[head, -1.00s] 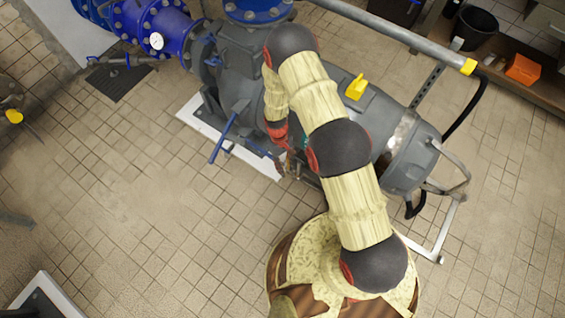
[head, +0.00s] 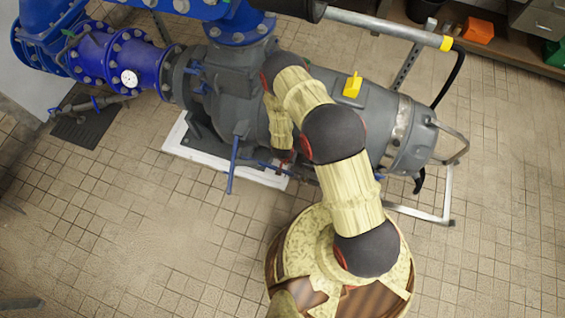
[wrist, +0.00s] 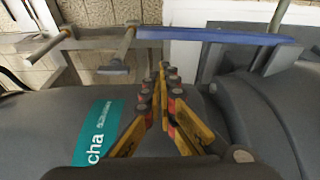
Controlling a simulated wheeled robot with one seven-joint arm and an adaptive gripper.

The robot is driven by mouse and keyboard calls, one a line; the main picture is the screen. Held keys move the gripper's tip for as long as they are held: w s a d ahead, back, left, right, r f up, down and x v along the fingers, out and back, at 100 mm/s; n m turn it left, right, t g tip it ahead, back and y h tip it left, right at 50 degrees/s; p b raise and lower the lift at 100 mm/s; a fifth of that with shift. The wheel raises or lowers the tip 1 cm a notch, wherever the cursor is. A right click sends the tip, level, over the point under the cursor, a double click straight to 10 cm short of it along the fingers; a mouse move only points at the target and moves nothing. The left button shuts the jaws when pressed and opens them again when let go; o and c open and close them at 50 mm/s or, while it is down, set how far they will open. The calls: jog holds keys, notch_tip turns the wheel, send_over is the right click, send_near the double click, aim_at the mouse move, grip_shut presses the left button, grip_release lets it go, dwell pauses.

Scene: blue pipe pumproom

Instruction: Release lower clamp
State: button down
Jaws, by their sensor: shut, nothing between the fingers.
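My gripper (wrist: 163,75) is shut and empty in the wrist view, its yellow fingers together above the dark grey pump casing. Beyond the fingertips, a blue bar-shaped handle (wrist: 215,36) runs sideways beside a grey metal linkage with a T-shaped lever (wrist: 122,58). The fingertips look apart from the handle. In the head view, two blue-handled levers show at the pump's near side: a long one (head: 233,166) and a lower one (head: 265,166). I cannot tell for sure which is the lower clamp. My arm hides the gripper in the head view.
The grey pump (head: 360,110) stands on a white plinth (head: 195,152). Blue flanged pipes (head: 100,50) with a gauge (head: 129,77) are at the left. A metal frame (head: 440,205) stands at the right. A teal label (wrist: 98,133) is on the casing. Tiled floor at the left is open.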

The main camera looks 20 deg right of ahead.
jog(key=a+b+x, duration=0.1)
jog(key=b+x, duration=0.3)
jog(key=x, duration=0.4)
jog(key=shift+s+f+m+t, duration=0.25)
jog(key=shift+f+m+t, duration=0.15)
jog(key=shift+f, duration=0.15)
jog(key=shift+d, duration=0.1)
jog(key=shift+s, duration=0.15)
